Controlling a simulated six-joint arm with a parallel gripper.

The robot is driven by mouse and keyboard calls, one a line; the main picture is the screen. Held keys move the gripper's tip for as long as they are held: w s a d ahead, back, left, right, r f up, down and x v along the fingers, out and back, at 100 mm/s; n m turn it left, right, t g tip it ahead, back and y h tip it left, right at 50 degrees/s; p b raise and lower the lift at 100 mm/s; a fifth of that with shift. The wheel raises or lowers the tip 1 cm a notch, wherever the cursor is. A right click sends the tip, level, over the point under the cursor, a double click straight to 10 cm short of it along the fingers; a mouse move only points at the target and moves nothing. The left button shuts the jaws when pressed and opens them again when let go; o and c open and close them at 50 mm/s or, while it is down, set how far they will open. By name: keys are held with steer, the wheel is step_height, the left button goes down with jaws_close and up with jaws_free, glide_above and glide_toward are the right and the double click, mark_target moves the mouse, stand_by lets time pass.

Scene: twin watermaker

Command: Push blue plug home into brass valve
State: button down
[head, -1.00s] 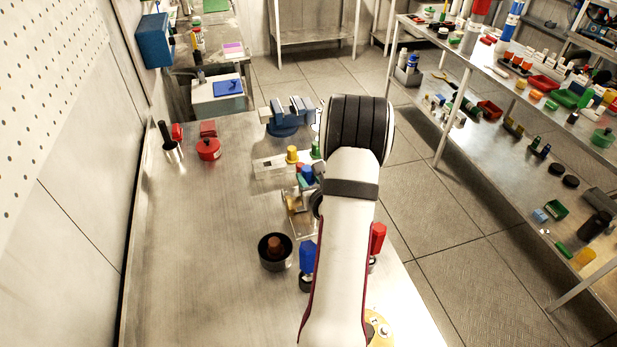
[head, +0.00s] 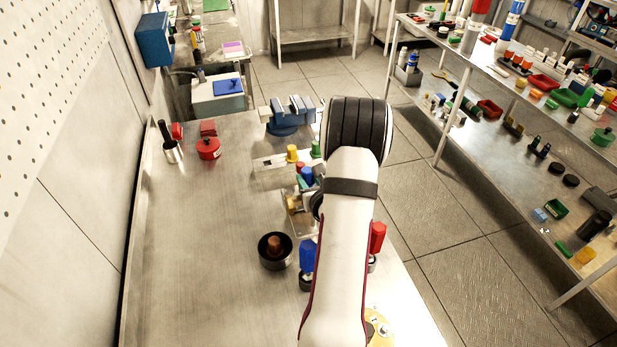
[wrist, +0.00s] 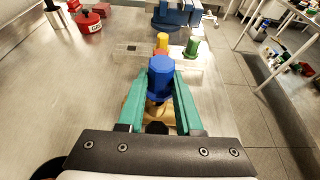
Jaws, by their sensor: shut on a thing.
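The blue plug (wrist: 160,78) is upright between the teal fingers of my gripper (wrist: 161,88) in the wrist view. The fingers are shut on its sides. The brass valve (wrist: 172,116) shows below the plug, partly hidden by the plug and fingers. I cannot tell how deep the plug sits in it, or whether they touch. In the head view the plug (head: 306,174) shows left of my arm, with part of the brass valve (head: 292,203) below it; my arm hides most of the gripper.
A pale rack (head: 266,164) with a yellow plug (head: 292,153) and a green plug (head: 316,149) lies beyond the valve. A blue vise (head: 286,122) stands farther back. A black bowl (head: 264,251) and a blue-handled tool (head: 307,254) are nearer. The bench's left side is mostly clear.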

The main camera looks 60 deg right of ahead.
steer(key=shift+f, duration=0.55)
steer(key=shift+f, duration=0.3)
steer(key=shift+f, duration=0.5)
steer(key=c, duration=0.5)
jaws_free()
steer(key=v, duration=0.7)
steer(key=shift+s+a, duration=0.2)
